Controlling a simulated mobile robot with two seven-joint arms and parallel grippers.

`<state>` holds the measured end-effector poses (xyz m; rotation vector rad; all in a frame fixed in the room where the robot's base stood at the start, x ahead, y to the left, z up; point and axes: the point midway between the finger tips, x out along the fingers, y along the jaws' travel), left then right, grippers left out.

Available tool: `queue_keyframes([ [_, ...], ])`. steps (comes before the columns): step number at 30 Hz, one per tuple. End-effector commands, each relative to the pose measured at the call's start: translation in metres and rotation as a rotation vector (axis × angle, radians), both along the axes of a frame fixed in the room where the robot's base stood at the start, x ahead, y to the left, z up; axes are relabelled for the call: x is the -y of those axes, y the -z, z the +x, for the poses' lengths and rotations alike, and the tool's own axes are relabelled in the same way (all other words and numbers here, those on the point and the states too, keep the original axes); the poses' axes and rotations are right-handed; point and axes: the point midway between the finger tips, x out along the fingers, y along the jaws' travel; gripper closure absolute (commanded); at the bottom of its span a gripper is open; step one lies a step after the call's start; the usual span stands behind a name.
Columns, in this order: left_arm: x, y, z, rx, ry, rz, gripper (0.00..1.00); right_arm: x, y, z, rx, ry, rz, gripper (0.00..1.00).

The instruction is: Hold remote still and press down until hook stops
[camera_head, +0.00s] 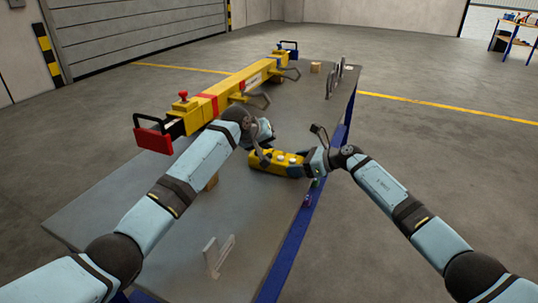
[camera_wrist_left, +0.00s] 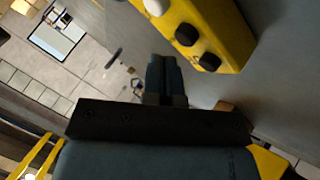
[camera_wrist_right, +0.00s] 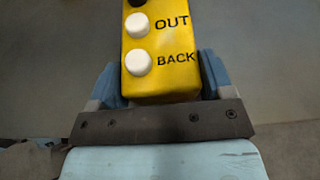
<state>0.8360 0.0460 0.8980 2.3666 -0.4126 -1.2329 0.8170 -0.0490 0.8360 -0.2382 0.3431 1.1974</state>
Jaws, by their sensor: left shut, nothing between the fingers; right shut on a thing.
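My left gripper (camera_head: 264,160) is shut and empty, close to the remote's far end. In the left wrist view its closed fingertips (camera_wrist_left: 164,60) point beside the remote (camera_wrist_left: 215,25); I cannot tell whether they touch it. The yellow lifting beam with hooks (camera_head: 232,88) lies behind.
The grey table (camera_head: 130,215) has a blue edge. A white bracket (camera_head: 218,255) stands at the front, and a small wooden block (camera_head: 212,182) sits left of the remote. Another block (camera_head: 316,67) and upright grey parts (camera_head: 336,75) are at the back right.

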Motion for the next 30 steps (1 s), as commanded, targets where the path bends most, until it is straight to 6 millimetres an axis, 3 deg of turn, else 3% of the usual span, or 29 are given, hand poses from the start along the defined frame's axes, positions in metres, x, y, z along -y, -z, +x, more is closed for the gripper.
queue_keyframes([
  [30, 0.0, 0.0095, 0.0, 0.0, 0.0, 0.0, 1.0, -0.0001, -0.0002, 0.0, 0.0, 0.0, 0.0, 0.63],
])
